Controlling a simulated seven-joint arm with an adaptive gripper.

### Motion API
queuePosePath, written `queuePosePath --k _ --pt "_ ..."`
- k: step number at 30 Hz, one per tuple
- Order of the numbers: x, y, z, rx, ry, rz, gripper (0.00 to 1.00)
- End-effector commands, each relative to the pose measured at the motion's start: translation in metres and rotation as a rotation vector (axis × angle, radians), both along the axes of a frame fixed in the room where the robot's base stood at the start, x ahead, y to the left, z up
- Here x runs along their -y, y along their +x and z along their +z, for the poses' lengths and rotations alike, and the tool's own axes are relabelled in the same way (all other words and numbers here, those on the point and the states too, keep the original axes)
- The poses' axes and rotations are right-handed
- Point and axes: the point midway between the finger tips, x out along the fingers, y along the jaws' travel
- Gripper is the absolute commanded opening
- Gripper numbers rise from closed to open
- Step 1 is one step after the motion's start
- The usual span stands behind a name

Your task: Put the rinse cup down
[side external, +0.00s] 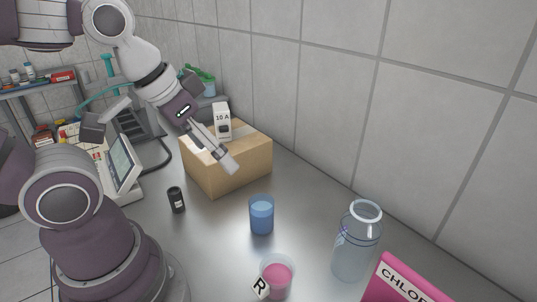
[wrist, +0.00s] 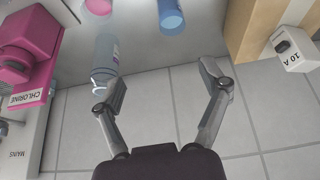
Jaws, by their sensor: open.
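A clear cup with pink liquid (side external: 277,277) stands on the grey bench at the front, with a white card marked R (side external: 260,287) at its left. Its edge shows at the top of the wrist view (wrist: 98,6). A blue cup (side external: 262,215) stands upright behind it, also at the top of the wrist view (wrist: 171,16). I cannot tell for certain which is the rinse cup. My gripper (side external: 227,160) is up in front of the cardboard box, apart from both cups. In the wrist view its fingers (wrist: 165,92) are spread wide with nothing between them.
A clear bottle (side external: 357,245) stands right of the cups, near the wall. A pink chlorine box (side external: 402,284) is at front right. A cardboard box (side external: 226,177) carries a small white 10 A carton (side external: 222,122). A black vial (side external: 177,200) stands left of the blue cup.

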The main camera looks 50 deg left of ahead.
Motion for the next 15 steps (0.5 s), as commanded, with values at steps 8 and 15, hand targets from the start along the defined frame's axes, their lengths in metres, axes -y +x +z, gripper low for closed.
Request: queuePosePath --k 8,15 --pt "-0.0002 -0.0024 0.0036 0.023 0.025 -0.033 0.81" --pt "-0.0002 0.0008 0.0035 0.007 0.042 -0.064 0.81"
